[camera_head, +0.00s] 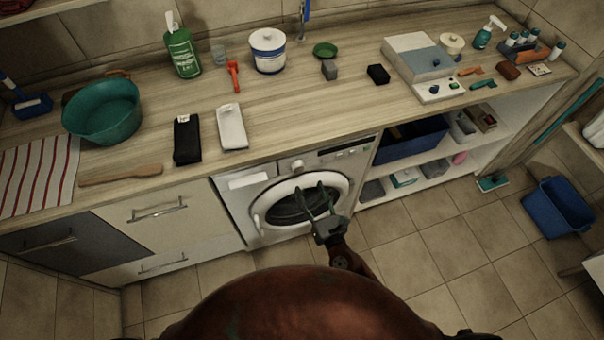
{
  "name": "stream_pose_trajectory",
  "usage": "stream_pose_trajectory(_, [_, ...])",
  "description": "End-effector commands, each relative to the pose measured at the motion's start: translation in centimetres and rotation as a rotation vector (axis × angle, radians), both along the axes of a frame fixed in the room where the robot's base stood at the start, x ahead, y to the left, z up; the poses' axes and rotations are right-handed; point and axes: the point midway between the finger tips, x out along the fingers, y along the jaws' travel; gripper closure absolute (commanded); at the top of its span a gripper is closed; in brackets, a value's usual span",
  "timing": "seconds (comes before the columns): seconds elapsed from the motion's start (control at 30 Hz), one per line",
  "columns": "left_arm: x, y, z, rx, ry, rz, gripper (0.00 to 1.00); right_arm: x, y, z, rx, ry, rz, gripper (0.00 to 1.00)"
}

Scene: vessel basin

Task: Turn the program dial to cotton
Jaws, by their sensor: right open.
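The washing machine (246,218) is white and stands under the wooden counter, with its round door closed. The program dial (297,165) is a small pale knob on the front panel, above the door and left of the dark display (343,148). Its markings are too small to read. My right gripper (317,197) is open and empty in front of the door, below the dial and apart from it as far as I can tell. Its fingers cover part of the door glass (286,209). My left gripper is not in view.
The counter (270,112) overhangs the machine and carries a dark pouch (187,140), a white pouch (232,127), a green basin (103,109) and several bottles. Open shelves (432,178) stand to the right. A blue bucket (558,208) is on the tiled floor, which is otherwise mostly clear.

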Motion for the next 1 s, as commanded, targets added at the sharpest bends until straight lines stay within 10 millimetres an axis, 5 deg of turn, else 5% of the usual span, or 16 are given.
stream_pose_trajectory(0.53, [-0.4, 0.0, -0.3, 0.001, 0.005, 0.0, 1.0, 6.2, 3.0, 0.6, -0.02, -0.022, 0.009, 0.49])
stream_pose_trajectory(1.0, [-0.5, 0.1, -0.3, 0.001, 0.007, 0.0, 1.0, 7.0, 3.3, 0.5, -0.02, -0.021, 0.008, 0.53])
